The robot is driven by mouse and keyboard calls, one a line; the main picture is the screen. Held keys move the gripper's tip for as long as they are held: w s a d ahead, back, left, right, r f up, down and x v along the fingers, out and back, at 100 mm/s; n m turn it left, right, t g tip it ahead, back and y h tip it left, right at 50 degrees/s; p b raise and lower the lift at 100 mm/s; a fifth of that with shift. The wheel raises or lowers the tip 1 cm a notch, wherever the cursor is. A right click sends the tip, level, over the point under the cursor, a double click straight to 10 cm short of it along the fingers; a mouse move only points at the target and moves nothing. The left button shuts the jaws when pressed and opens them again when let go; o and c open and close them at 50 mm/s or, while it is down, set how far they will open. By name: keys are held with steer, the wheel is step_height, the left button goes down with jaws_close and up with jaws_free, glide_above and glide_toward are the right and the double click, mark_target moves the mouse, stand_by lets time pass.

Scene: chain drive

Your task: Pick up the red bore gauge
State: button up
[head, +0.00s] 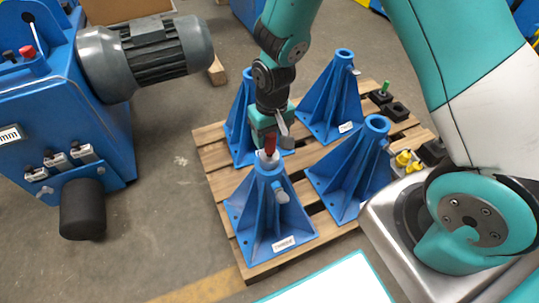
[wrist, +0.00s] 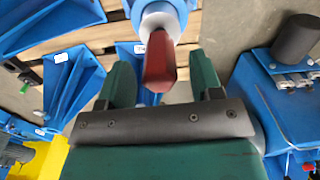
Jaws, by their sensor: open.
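The red bore gauge (head: 269,143) stands upright in the top of the front-left blue pedestal (head: 268,215), above a pale collar. In the wrist view the red gauge (wrist: 159,62) shows between the two green fingers, with the pale round collar (wrist: 162,22) behind it. My gripper (head: 270,138) is over that pedestal, at the gauge's top. In the wrist view my gripper (wrist: 163,82) is open, with gaps on both sides of the gauge. The lower part of the gauge is hidden inside the pedestal.
Several blue pedestals stand close together on a wooden pallet (head: 212,157). A blue machine (head: 60,125) with a grey motor (head: 150,52) stands at the left. Yellow fittings (head: 403,158) and dark blocks (head: 397,111) sit at the right. Concrete floor is clear between machine and pallet.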

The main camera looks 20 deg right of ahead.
steer(key=shift+f, duration=0.7)
jaws_close()
steer(key=shift+r, duration=0.1)
stand_by(0.8)
